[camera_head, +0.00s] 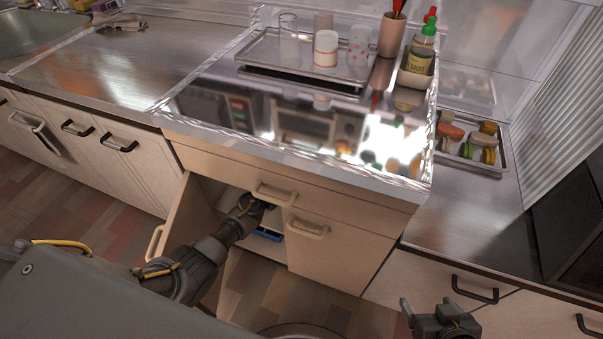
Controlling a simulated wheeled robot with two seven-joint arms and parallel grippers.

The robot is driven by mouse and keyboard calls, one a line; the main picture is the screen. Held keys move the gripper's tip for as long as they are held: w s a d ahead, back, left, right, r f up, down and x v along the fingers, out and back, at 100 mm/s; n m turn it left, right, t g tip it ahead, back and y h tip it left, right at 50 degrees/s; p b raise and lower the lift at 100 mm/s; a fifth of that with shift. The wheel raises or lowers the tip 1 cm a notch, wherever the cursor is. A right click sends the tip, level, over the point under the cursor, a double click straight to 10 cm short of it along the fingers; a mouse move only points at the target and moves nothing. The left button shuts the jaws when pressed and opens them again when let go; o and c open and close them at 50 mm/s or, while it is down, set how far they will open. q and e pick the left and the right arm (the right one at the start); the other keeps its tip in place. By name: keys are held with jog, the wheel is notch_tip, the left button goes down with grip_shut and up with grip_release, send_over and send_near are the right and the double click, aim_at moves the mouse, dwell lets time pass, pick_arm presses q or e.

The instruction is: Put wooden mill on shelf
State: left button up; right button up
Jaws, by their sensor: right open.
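I cannot make out the wooden mill. A cabinet under the counter stands open, with its door (172,222) swung out to the left. My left arm reaches into the opening, and my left gripper (252,207) is at the cabinet's upper inside. Its fingers are too dark and covered to tell whether they are open or hold something. The inside of the cabinet is largely hidden behind the arm and the counter front. My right gripper (427,309) is open and empty at the lower right, in front of the lower cabinets and apart from everything.
A blue object (269,235) lies low in the cabinet, right of my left gripper. A closed door (335,252) is beside the opening. On the shiny counter (225,95) stand a tray (262,47) of cups, a utensil holder (391,36) and sauce bottles (419,62).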

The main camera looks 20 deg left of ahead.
pick_arm(q)
notch_tip(320, 180, down, 3)
jog(key=shift+r+b, duration=0.2)
jog(key=shift+b, duration=0.25)
pick_arm(e)
jog(key=w+a+r+t+y, duration=0.1)
jog(key=w+a+r+t, duration=0.1)
jog(key=shift+w+a+r+n+t, duration=0.3)
jog(key=shift+w+a+r+n, duration=0.05)
jog(key=shift+a+r+n, duration=0.05)
pick_arm(q)
jog(key=shift+f, duration=0.1)
jog(key=o, duration=1.3)
jog(key=shift+f, duration=0.1)
jog(key=shift+o, duration=0.2)
pick_arm(e)
jog(key=shift+w+a+r+y, duration=0.1)
jog(key=shift+a+r+y, duration=0.1)
jog(key=shift+y, duration=0.2)
